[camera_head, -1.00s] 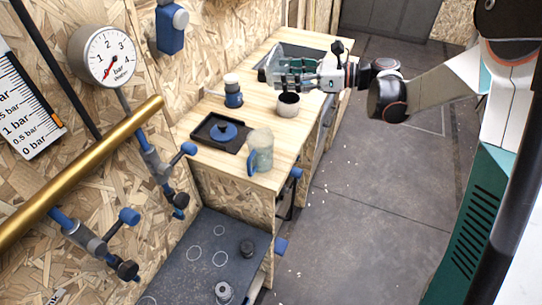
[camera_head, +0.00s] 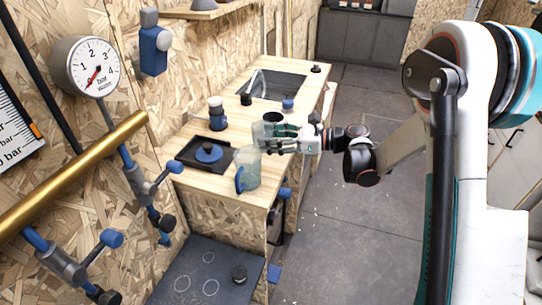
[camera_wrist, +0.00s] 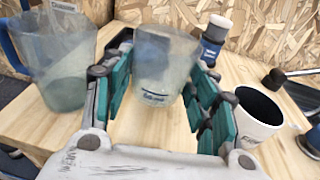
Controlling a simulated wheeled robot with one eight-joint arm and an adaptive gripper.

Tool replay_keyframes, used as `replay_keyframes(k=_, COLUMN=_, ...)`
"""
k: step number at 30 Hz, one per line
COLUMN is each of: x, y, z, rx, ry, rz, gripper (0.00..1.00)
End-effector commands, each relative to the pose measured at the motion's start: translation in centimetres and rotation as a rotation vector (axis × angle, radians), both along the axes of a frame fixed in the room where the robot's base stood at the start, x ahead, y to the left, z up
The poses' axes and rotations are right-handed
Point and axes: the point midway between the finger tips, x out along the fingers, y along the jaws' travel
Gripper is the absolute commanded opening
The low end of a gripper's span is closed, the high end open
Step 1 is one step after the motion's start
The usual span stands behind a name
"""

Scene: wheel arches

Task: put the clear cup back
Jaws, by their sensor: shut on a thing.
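The clear cup (camera_head: 262,134) is between the fingers of my gripper (camera_head: 282,137), which is shut on it. In the wrist view the clear cup (camera_wrist: 163,62) looks upright and slightly blurred between the green finger pads. My gripper holds it over the wooden counter (camera_head: 205,183), in front of the white mug with a dark inside (camera_head: 270,118). A larger clear jug with a blue handle (camera_head: 248,170) stands nearer on the counter; in the wrist view it is left of the cup. I cannot tell how high the cup's base is above the wood.
A black tray with a blue lidded thing (camera_head: 209,153) lies left of the jug. A blue and white bottle (camera_head: 217,115) stands by the wall. The sink (camera_head: 272,84) is at the back. Bare wood shows around the cup, between jug, bottle and mug.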

Motion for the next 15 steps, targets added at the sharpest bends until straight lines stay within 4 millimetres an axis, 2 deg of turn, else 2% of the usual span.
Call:
replay_keyframes(k=5, x=0.0, y=0.0, z=-1.0, rx=0.000, ry=0.000, rz=0.000, gripper=0.29)
replay_keyframes(k=12, x=0.0, y=0.0, z=-4.4, rx=0.000, ry=0.000, rz=0.000, gripper=0.29)
replay_keyframes(k=15, x=0.0, y=0.0, z=-5.0, rx=0.000, ry=0.000, rz=0.000, gripper=0.29)
